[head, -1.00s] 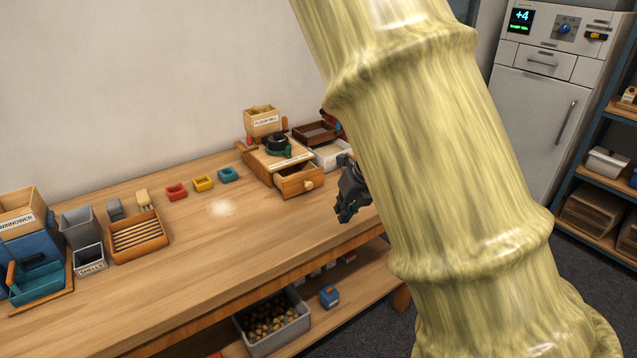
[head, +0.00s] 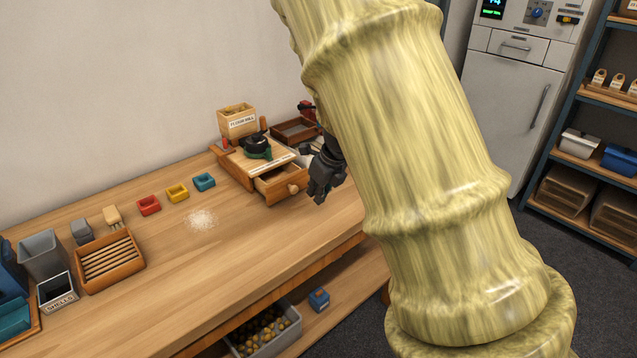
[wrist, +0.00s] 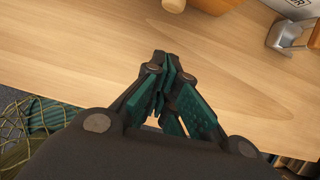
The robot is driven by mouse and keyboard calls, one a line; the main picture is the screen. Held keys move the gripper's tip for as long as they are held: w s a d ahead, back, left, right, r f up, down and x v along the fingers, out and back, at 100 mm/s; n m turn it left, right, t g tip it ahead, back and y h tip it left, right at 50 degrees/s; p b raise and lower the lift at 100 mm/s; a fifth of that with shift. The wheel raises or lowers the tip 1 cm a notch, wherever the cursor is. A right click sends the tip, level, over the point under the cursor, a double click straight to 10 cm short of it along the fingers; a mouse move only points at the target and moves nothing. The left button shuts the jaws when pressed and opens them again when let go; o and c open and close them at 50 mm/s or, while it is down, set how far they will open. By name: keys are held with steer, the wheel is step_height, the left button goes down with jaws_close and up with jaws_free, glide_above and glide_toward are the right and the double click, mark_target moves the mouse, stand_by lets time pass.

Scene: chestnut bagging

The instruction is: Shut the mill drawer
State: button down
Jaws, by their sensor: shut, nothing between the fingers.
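The flour mill (head: 262,165) stands on the wooden bench against the wall, with a labelled hopper box (head: 238,122) behind it. Its drawer (head: 278,187) sticks out at the front and is partly open, with a round pale knob (head: 294,189). My gripper (head: 316,198) is to the right of the knob, apart from it in the head view. In the wrist view my gripper (wrist: 164,62) is shut and empty over the bench top. The knob (wrist: 174,5) and a bit of the drawer front (wrist: 212,4) show at the top edge there.
Red (head: 148,205), yellow (head: 177,193) and teal (head: 204,182) small trays stand left of the mill. A pale powder heap (head: 201,219) lies on the bench. A brown tray (head: 296,131) is behind the mill. The bench's front edge is close to my gripper.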

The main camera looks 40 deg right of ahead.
steer(key=x, duration=0.2)
steer(key=shift+w+a+f, duration=0.1)
steer(key=shift+w+f, duration=0.05)
steer(key=shift+w, duration=0.15)
steer(key=shift+w+p, duration=0.65)
steer(key=shift+w, duration=0.45)
steer(key=shift+w+a, duration=0.3)
steer(key=shift+w, duration=0.25)
steer(key=shift+w+f, duration=0.1)
steer(key=shift+w, duration=0.05)
steer(key=shift+d, duration=0.1)
